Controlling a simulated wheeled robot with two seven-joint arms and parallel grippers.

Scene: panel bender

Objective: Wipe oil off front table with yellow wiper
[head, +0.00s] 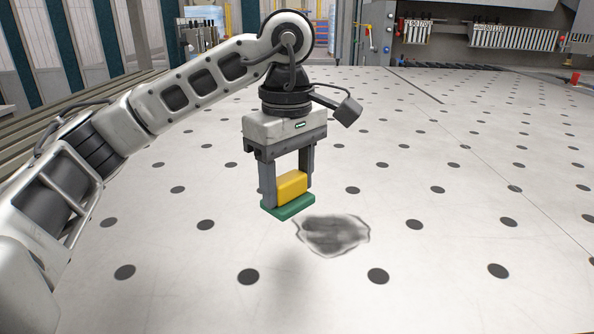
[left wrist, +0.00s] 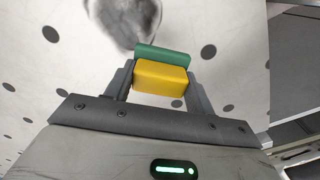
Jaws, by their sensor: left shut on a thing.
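My left gripper (head: 287,187) is shut on the yellow wiper (head: 292,186), which has a yellow block handle and a green base. The wiper also shows between the fingers in the left wrist view (left wrist: 161,77). Its green base points down toward the front table (head: 200,270). A dark grey oil smudge (head: 335,235) lies on the table just right of the wiper and a little nearer in the head view. The smudge also shows at the top of the left wrist view (left wrist: 128,18). The wiper seems to be held above the table, but the exact gap is unclear. My right gripper is out of view.
The white table top has rows of dark round spots and is mostly clear around the smudge. A machine with tooling segments (head: 513,37) stands at the back right. A small red object (head: 575,78) sits near the far right edge.

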